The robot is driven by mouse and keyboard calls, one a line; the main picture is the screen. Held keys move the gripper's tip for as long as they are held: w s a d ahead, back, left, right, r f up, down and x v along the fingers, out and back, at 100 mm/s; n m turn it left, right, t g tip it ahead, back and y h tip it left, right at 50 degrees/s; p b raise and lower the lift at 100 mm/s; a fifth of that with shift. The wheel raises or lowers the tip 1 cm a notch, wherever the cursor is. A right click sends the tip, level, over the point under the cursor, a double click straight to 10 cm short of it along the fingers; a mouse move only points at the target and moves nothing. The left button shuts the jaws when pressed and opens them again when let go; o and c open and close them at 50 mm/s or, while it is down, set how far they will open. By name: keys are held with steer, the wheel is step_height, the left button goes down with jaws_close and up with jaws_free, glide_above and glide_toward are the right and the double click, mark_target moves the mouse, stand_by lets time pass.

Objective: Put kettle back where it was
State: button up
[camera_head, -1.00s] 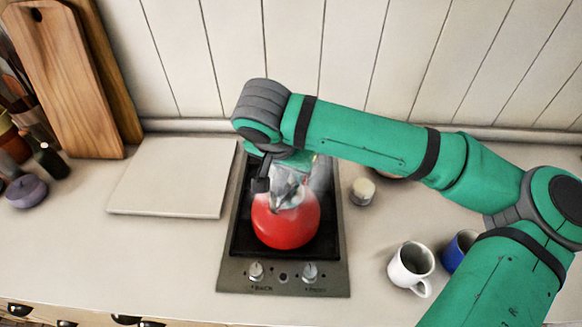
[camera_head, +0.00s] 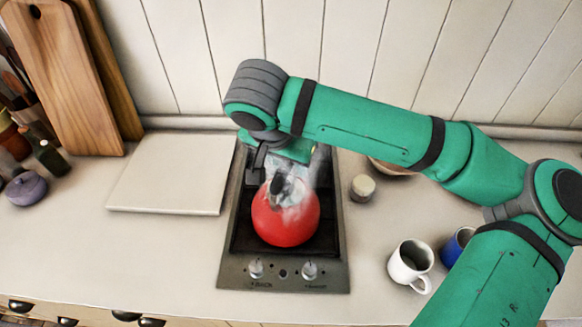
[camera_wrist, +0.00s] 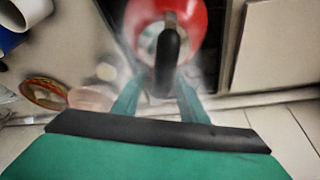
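The red kettle (camera_head: 286,224) stands upright on the front part of the black two-burner hob (camera_head: 234,272), with steam rising from it. In the wrist view the kettle (camera_wrist: 196,30) is at the top, and its black handle (camera_wrist: 168,55) points toward my gripper (camera_wrist: 161,82). The two green fingers are spread apart, one on each side of the handle's near end, with visible gaps. My gripper is open and holds nothing. In the head view it is above and behind the kettle, with its fingertips largely hidden by steam and the wrist.
A pale square board (camera_head: 172,174) lies left of the hob. A small jar (camera_head: 362,187), a white mug (camera_head: 409,264), a blue mug (camera_head: 457,246) and a bowl (camera_head: 392,167) stand to the right. Wooden cutting boards (camera_head: 62,80) lean on the back wall.

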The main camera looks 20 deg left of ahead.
steer(key=v, duration=0.9)
steer(key=shift+r, duration=0.1)
steer(key=shift+a, duration=0.1)
